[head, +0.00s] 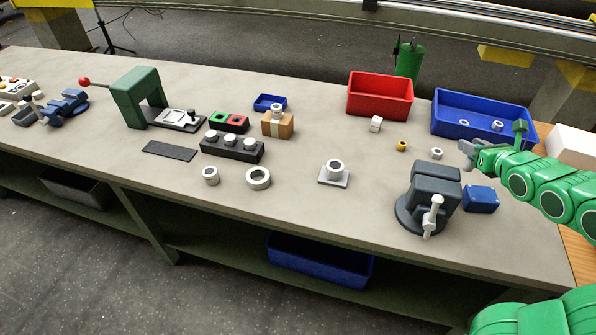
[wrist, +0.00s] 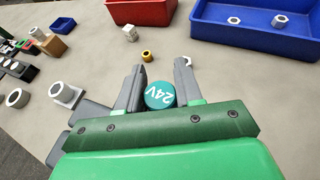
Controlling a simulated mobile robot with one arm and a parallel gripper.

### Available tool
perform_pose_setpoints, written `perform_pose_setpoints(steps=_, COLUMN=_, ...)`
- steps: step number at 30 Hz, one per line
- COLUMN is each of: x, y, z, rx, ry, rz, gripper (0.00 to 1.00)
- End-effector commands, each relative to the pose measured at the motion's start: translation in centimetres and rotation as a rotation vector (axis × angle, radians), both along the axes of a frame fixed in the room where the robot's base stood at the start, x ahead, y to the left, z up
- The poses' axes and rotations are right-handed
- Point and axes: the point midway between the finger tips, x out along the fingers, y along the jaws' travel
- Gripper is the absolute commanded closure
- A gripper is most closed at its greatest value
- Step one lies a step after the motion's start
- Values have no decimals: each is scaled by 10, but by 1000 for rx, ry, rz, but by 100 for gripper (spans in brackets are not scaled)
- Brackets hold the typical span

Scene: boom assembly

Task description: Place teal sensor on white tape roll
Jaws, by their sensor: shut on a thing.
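The teal sensor (wrist: 160,95), a round teal piece with "24V" on its face, sits between the fingers of my gripper (wrist: 158,78) in the wrist view. My gripper is shut on it. In the head view my gripper (head: 466,150) is above the right part of the bench, near the vise, and the sensor cannot be made out there. A white ring that looks like the tape roll (head: 258,178) lies flat near the bench's front edge, left of centre. It is far to the left of my gripper and also shows at the left of the wrist view (wrist: 18,97).
A grey vise (head: 430,195) stands near my gripper, with a blue block (head: 480,199) beside it. Red (head: 380,98) and blue (head: 470,125) bins stand behind.

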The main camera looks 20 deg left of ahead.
Motion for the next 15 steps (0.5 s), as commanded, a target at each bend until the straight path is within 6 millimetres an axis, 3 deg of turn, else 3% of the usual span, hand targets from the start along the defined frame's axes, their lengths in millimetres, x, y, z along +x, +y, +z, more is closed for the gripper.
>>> perform_pose_setpoints(steps=15, x=16, y=32, z=17, rx=3, ry=12, rz=-4, gripper=98)
